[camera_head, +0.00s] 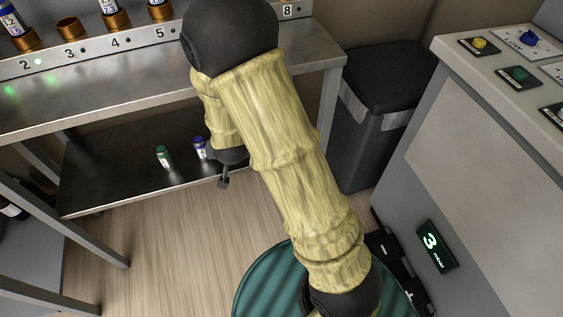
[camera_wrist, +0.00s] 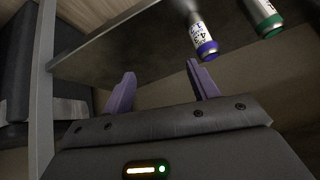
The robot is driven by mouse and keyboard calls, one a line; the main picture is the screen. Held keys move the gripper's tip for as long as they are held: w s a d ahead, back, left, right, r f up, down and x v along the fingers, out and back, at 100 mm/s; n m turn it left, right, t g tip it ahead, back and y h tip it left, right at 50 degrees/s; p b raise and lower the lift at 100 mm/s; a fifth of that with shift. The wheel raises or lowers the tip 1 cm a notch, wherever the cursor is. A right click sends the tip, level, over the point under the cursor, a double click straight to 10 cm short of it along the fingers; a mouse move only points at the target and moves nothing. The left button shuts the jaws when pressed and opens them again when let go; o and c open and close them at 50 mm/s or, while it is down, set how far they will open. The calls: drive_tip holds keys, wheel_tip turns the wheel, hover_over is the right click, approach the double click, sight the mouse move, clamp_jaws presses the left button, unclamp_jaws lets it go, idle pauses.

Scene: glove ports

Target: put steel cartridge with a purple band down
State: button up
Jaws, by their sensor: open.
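The steel cartridge with a purple band (camera_head: 200,148) stands on the lower shelf of the steel bench, just left of my gripper (camera_head: 224,180). In the wrist view the purple-banded cartridge (camera_wrist: 203,38), with a printed white label, shows beyond the right-hand finger, outside the gap between the fingers. My gripper (camera_wrist: 163,86) is open, with its two purple fingers spread and nothing between them. In the head view my arm hides much of the gripper.
A green-banded cartridge (camera_head: 163,157) stands left of the purple one on the lower shelf (camera_head: 115,180). The upper shelf has a numbered rack (camera_head: 85,48) with cartridges in copper-coloured holders. A dark bin (camera_head: 375,115) stands right of the bench. A control console (camera_head: 470,130) is at the right.

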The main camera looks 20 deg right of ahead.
drive_tip(key=s+d+r+n+g, duration=0.1)
drive_tip(key=s+d+r+g, duration=0.1)
drive_tip(key=s+d+r, duration=0.3)
drive_tip(key=s+d+r+n+g, duration=0.1)
drive_tip(key=s+d+r+g, duration=0.2)
drive_tip(key=s, duration=0.8)
drive_tip(key=shift+d+r+n, duration=0.4)
drive_tip(key=shift+d+r, duration=0.45)
